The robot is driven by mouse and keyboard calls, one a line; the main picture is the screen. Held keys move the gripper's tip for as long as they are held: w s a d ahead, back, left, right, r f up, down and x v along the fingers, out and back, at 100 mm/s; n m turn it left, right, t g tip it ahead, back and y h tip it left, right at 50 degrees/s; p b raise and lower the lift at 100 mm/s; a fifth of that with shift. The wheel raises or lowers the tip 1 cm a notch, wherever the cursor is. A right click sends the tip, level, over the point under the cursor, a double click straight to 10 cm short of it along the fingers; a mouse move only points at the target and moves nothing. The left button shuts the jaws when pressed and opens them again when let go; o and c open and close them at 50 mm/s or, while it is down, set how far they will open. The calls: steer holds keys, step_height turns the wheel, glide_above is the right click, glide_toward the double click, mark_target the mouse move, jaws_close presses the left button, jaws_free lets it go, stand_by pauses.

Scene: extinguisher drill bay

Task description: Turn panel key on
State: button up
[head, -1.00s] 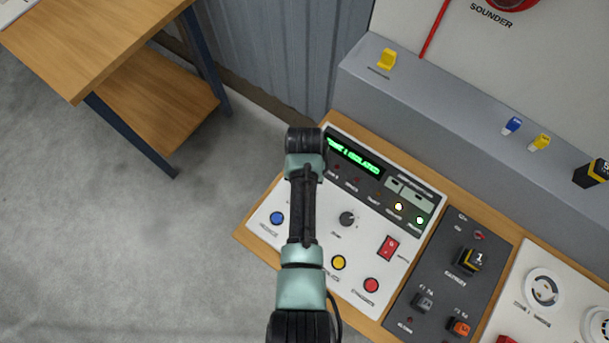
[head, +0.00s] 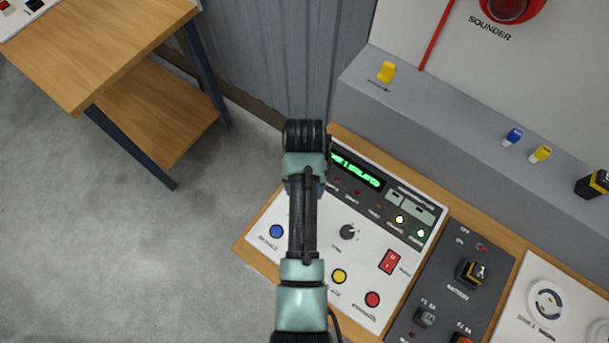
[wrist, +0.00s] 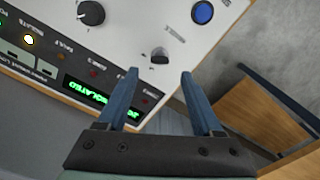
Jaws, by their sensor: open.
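The panel key (wrist: 160,56) is a small dark key switch on the white control panel (head: 318,275), in the wrist view between the blue button and the green display. It lies just past the tips of my open gripper (wrist: 160,73), roughly centred between the two blue fingers. The fingers look apart from it and hold nothing. In the head view my arm hides the key, and the fingertips are hidden too. Which way the key is turned is hard to tell.
The panel also has a blue button (wrist: 202,12), a dark round knob (head: 348,232), a green display (head: 357,171), a yellow button (head: 339,276), a red button (head: 372,299) and a red rocker switch (head: 393,262). A wooden table (head: 110,50) stands left. Floor between is clear.

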step_height(320, 180, up, 7)
steer(key=b, duration=0.1)
steer(key=shift+f, duration=0.1)
stand_by(0.6)
